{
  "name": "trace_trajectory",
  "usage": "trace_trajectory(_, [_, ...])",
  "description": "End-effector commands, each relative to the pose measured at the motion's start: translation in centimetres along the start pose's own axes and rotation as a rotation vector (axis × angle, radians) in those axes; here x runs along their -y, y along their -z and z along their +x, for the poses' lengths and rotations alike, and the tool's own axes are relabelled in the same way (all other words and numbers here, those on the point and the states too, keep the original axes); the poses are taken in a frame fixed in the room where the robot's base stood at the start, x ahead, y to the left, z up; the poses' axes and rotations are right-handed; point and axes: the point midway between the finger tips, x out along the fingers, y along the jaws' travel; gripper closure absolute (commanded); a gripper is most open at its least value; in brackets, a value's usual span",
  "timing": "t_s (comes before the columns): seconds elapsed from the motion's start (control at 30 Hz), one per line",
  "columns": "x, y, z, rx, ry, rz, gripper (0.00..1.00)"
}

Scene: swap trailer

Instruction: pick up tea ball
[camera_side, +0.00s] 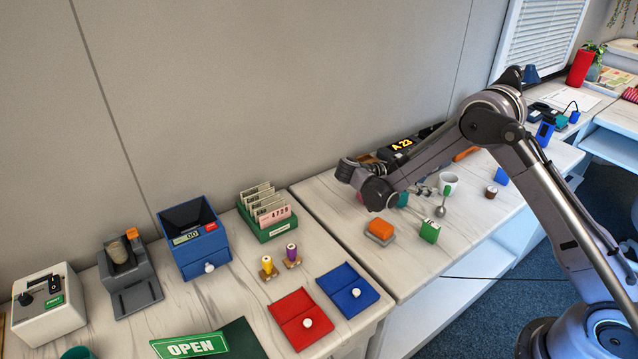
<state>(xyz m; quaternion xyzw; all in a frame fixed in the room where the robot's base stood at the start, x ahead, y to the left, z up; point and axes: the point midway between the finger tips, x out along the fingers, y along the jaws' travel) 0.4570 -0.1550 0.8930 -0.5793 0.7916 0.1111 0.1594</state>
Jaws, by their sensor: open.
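A small silver rounded piece with a thin handle (441,210), which looks like the tea ball, lies on the white marbled counter in front of a white mug (449,181). It is too small to tell for sure. My gripper (427,190) is open, low over the counter, to the left of the mug and up and left of the silver piece. I see no object held between its fingers. My wrist hides part of the counter behind it, including most of a teal item (402,200).
An orange and grey block (380,230) and a green box (430,231) stand in front of my gripper. A small brown-topped jar (491,192) is right of the mug. The left counter holds a card rack (266,214) and pouches.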

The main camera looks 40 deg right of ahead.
Motion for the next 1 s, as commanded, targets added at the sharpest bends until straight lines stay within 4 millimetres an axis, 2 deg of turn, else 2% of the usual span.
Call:
trace_trajectory(0.2, [0.0, 0.1, 3.3, 0.0, -0.001, -0.001, 0.57])
trace_trajectory(0.47, [0.0, 0.1, 5.1, 0.001, 0.001, -0.002, 0.57])
trace_trajectory(0.77, [-0.1, 0.3, 9.0, 0.002, 0.0, -0.002, 0.57])
trace_trajectory(1.0, [-0.1, 0.3, 9.5, 0.002, 0.002, -0.004, 0.57])
